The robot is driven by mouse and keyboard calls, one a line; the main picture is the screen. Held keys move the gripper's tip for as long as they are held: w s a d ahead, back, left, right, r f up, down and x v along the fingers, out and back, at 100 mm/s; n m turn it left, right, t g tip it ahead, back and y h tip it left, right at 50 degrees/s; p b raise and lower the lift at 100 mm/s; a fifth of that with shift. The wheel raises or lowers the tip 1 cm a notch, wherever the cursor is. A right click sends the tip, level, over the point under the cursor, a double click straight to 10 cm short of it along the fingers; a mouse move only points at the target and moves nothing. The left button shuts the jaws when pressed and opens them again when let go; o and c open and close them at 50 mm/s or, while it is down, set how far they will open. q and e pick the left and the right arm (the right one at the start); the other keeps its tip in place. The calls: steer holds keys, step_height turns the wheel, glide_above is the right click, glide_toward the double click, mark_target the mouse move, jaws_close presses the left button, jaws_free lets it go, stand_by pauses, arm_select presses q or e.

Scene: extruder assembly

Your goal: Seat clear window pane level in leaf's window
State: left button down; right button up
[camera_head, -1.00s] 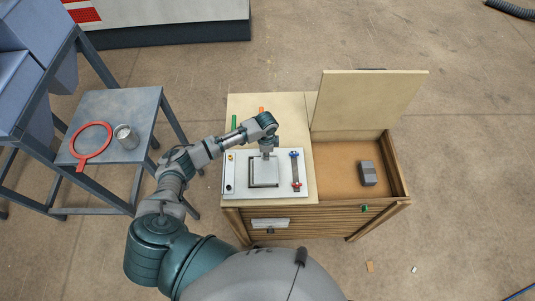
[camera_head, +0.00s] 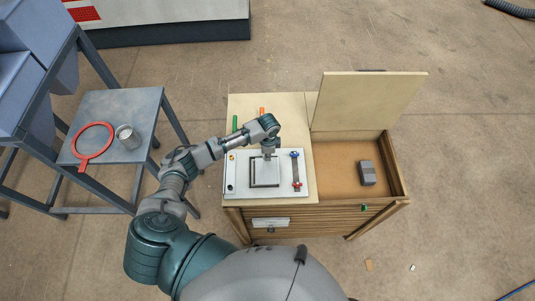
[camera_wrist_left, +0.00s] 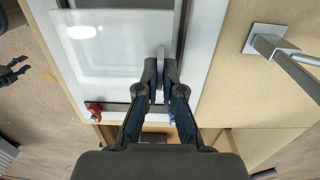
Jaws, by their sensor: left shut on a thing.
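The leaf (camera_head: 236,187) is a white panel lying on the cabinet top, with a dark-edged square window (camera_head: 252,178). My left gripper (camera_head: 268,155) is over the window's far side, pointing down. In the left wrist view, the left gripper (camera_wrist_left: 161,72) is shut on a small pale tab at one edge of the clear window pane (camera_wrist_left: 110,55). The pane is a see-through sheet lying over the window area, and its outline looks offset from the dark edging. I cannot tell whether it rests on the leaf or hangs just above.
A dark strip with a blue and a red knob (camera_head: 296,184) lies on the leaf's right. Green (camera_head: 235,123) and orange pieces lie beyond it. An open bin (camera_head: 340,180) holds a grey block (camera_head: 367,173). A side table (camera_head: 110,105) holds a red ring and a cup.

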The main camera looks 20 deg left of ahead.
arm_select(q)
steer(key=shift+a, duration=0.45)
steer(key=shift+a+f, duration=0.15)
steer(key=shift+a, duration=0.2)
steer(key=shift+d, duration=0.7)
steer(key=shift+f, duration=0.15)
steer(key=shift+a+f, duration=0.35)
steer(key=shift+f, duration=0.1)
steer(key=shift+a+f, duration=0.1)
steer(key=shift+f, duration=0.1)
steer(key=shift+a, duration=0.1)
steer(key=shift+d, duration=0.3)
steer(key=shift+a, duration=0.2)
arm_select(e)
steer(key=shift+a+r, duration=0.3)
steer(key=shift+a, duration=0.55)
